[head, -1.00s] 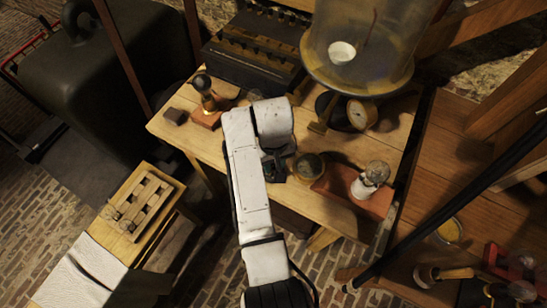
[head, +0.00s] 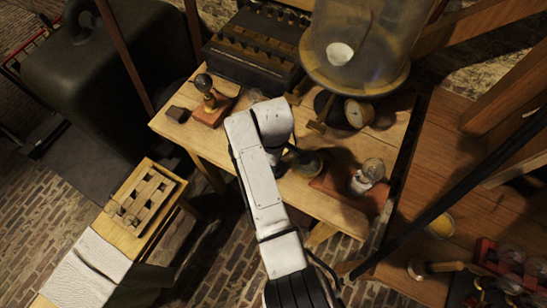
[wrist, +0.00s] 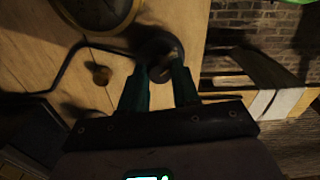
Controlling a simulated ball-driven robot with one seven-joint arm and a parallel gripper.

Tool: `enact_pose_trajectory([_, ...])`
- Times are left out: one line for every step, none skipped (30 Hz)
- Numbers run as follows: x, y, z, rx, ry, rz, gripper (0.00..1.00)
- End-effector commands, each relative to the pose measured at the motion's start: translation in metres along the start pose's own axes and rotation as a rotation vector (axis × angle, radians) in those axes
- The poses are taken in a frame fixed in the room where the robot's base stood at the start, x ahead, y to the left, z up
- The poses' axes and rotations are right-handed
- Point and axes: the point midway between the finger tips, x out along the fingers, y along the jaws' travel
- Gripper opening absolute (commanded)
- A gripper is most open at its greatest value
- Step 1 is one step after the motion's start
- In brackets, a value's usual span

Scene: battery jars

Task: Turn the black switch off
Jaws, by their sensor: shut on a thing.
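My gripper (wrist: 160,88) shows in the wrist view with its two teal fingers close together around a dark, rounded piece (wrist: 162,62) at the fingertips. I take this piece to be the black switch; its shape is blurred and the fingers partly cover it. A dark curved strip runs from it to the left. In the head view my white arm reaches over the wooden table (head: 335,213) and hides the gripper and the switch.
A lamp on a red base (head: 210,110) is left of my arm; another lamp (head: 368,176) is right. A low wooden bench (head: 150,200) stands at left.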

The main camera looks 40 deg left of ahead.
Motion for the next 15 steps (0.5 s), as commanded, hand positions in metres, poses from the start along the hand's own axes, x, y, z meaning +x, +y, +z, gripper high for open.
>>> enact_pose_trajectory([-0.0021, 0.0017, -0.0006, -0.022, 0.003, 0.005, 0.00])
enact_pose_trajectory([-0.0021, 0.0017, -0.0006, -0.034, 0.003, 0.005, 0.00])
enact_pose_trajectory([-0.0021, 0.0017, -0.0007, -0.049, 0.003, 0.004, 0.00])
enact_pose_trajectory([-0.0020, 0.0016, -0.0008, -0.059, 0.003, 0.004, 0.00])
enact_pose_trajectory([-0.0020, 0.0016, -0.0009, -0.068, 0.003, 0.004, 0.00])
enact_pose_trajectory([-0.0020, 0.0016, -0.0010, -0.078, 0.004, 0.004, 0.00])
enact_pose_trajectory([-0.0020, 0.0015, -0.0011, -0.085, 0.004, 0.004, 0.00])
enact_pose_trajectory([-0.0020, 0.0015, -0.0012, -0.091, 0.004, 0.004, 0.00])
enact_pose_trajectory([-0.0020, 0.0014, -0.0013, -0.097, 0.004, 0.004, 0.00])
enact_pose_trajectory([-0.0020, 0.0014, -0.0014, -0.101, 0.004, 0.004, 0.00])
enact_pose_trajectory([-0.0020, 0.0014, -0.0014, -0.104, 0.004, 0.004, 0.00])
enact_pose_trajectory([-0.0020, 0.0014, -0.0015, -0.107, 0.004, 0.004, 0.00])
enact_pose_trajectory([-0.0020, 0.0014, -0.0015, -0.109, 0.004, 0.005, 0.00])
enact_pose_trajectory([-0.0020, 0.0014, -0.0016, -0.110, 0.004, 0.005, 0.00])
enact_pose_trajectory([-0.0020, 0.0014, -0.0016, -0.111, 0.004, 0.005, 0.00])
